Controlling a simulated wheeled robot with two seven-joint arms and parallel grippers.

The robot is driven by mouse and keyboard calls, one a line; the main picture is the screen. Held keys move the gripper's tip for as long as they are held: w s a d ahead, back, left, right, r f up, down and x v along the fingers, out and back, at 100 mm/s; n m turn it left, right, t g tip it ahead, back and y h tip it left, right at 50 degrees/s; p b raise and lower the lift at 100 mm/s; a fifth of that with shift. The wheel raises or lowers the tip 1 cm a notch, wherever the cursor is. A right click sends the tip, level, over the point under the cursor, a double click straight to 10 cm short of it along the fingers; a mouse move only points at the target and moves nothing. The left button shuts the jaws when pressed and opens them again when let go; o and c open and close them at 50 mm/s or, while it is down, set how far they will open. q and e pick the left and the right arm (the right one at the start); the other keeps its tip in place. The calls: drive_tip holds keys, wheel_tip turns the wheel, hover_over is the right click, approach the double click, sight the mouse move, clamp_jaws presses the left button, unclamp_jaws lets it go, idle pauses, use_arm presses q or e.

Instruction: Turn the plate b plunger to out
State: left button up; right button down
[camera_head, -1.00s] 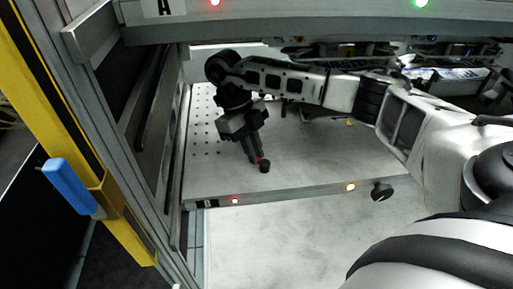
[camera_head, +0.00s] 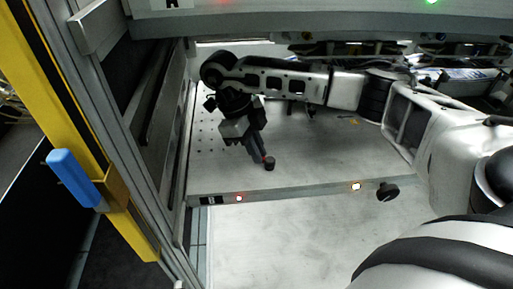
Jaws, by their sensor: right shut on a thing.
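Plate B (camera_head: 330,170) is the light grey shelf plate in the middle, with a dark label at the left of its front edge. A small black plunger knob (camera_head: 270,164) with a bit of red beside it stands on the plate, left of centre. My right gripper (camera_head: 265,158) reaches in from the right, tilted down, with its dark fingers shut at the knob. The fingers hide part of the plunger. My left gripper does not show.
An upper rail (camera_head: 300,28) crosses above. A yellow post with a blue handle (camera_head: 73,177) stands at left.

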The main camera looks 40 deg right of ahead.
drive_tip(key=shift+d, duration=0.15)
drive_tip(key=c, duration=1.5)
unclamp_jaws()
drive_tip(key=shift+r, duration=0.1)
